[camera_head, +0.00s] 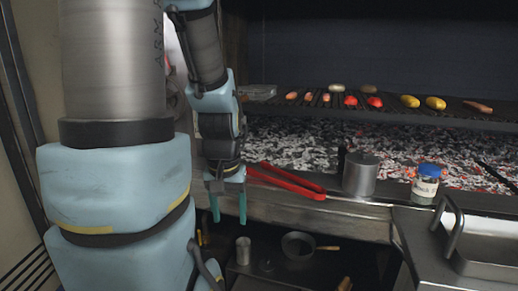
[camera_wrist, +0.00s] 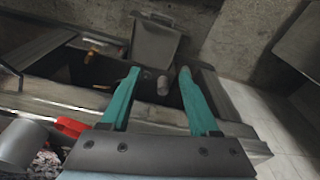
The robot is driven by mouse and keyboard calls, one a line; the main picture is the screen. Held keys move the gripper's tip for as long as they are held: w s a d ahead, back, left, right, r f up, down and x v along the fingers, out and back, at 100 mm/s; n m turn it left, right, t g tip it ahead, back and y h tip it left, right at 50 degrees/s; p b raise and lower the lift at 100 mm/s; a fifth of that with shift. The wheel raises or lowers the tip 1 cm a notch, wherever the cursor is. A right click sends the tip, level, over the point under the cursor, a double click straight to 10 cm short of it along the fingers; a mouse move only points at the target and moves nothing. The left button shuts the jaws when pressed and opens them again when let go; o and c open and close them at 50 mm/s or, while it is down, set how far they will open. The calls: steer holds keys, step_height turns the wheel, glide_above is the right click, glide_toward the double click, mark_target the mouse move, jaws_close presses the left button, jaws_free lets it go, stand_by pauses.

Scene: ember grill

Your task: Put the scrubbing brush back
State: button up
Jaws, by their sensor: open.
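I cannot make out the scrubbing brush for certain in either view. A small brown object (camera_head: 345,284) at the bottom edge of the head view is too cut off to name. My gripper (camera_head: 229,218) hangs pointing down in front of the grill's front ledge, left of the red tongs. Its two teal fingers are apart with nothing held between them. In the wrist view the open fingers (camera_wrist: 158,75) reach over the dark space below the ledge. A small grey metal cup (camera_wrist: 163,86) shows between them, farther off.
Red tongs (camera_head: 290,181), a metal canister (camera_head: 360,174) and a blue-lidded jar (camera_head: 427,184) stand along the ledge. Glowing coals and a grate (camera_head: 450,108) with food lie behind. A small pan (camera_head: 298,246) and the cup (camera_head: 243,250) sit on a lower shelf.

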mark_target(343, 289)
steer(key=shift+r, duration=0.75)
steer(key=shift+c, duration=0.7)
steer(key=shift+f, duration=0.25)
steer(key=c, duration=0.3)
steer(key=shift+m, duration=0.6)
steer(key=w+d+f+b, duration=0.1)
steer(key=f+b, duration=0.1)
steer(key=f, duration=0.1)
steer(key=w+d+f+b, duration=0.1)
steer(key=f+b, duration=0.1)
steer(key=b, duration=0.1)
steer(key=w+d+f+b, duration=0.1)
steer(key=w+f+b, duration=0.1)
steer(key=f, duration=0.1)
steer(key=shift+d+f+b, duration=0.35)
steer(key=shift+b, duration=0.05)
jaws_close()
steer(key=w+d+f+m+b, duration=0.2)
steer(key=w+d+f+b, duration=0.2)
steer(key=d+f+b, duration=0.7)
steer(key=w+d+f+m+h+b, duration=0.1)
steer(key=w+d+f+b, duration=0.4)
steer(key=d+f+b, duration=0.6)
steer(key=w+d+f+m+t+h+b, duration=0.1)
steer(key=w+d+f+m+b, duration=0.2)
steer(key=d+f+b, duration=0.8)
steer(key=shift+s+a+f+x, duration=0.4)
steer(key=shift+s+a+x, duration=0.55)
steer(key=shift+x, duration=6.3)
